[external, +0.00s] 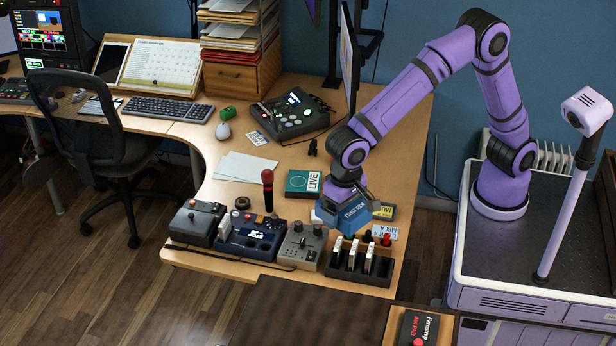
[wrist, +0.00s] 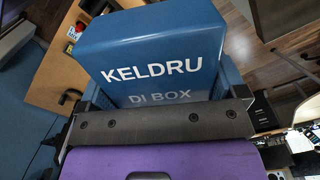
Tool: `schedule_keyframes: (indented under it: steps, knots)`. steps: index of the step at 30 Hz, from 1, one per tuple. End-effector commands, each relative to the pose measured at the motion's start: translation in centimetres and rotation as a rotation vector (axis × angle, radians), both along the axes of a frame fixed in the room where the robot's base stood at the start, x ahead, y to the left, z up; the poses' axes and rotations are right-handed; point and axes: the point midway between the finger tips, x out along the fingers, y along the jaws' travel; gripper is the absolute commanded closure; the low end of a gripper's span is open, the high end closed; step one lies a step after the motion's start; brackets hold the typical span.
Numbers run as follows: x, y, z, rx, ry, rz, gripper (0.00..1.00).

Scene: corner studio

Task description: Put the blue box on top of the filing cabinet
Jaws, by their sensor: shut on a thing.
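The blue box (external: 341,217) is in my gripper (external: 345,200), low over the right part of the desk. In the wrist view the blue box (wrist: 150,55) fills the space between the fingers and shows white lettering "KELDRU DI BOX". My gripper is shut on it. I cannot tell whether its underside touches the desk. A dark brown flat top (external: 300,312) lies at the bottom edge of the external view, in front of the desk; its sides are out of view, so I cannot tell if it is the filing cabinet.
A green "LIVE" box (external: 303,183) stands left of the blue box. A black rack with cards (external: 360,262) and a grey pedal (external: 302,244) stand in front of it. A monitor (external: 349,55) stands behind. A small dark red-marked box (external: 419,328) lies right of the brown top, which looks bare.

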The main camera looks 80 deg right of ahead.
Motion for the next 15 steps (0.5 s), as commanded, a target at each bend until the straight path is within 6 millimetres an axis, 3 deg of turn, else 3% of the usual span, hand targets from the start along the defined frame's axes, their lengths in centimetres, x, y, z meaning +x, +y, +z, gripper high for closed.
schedule_keyframes:
  steps: [1,6,15]
  knots:
    - [-1.3,2.1,-0.1,0.001,0.000,0.067,0.47]
    - [-5.4,7.8,-0.5,0.001,-0.001,0.274,0.47]
    - [-10.4,13.2,-0.7,0.000,0.000,0.485,0.47]
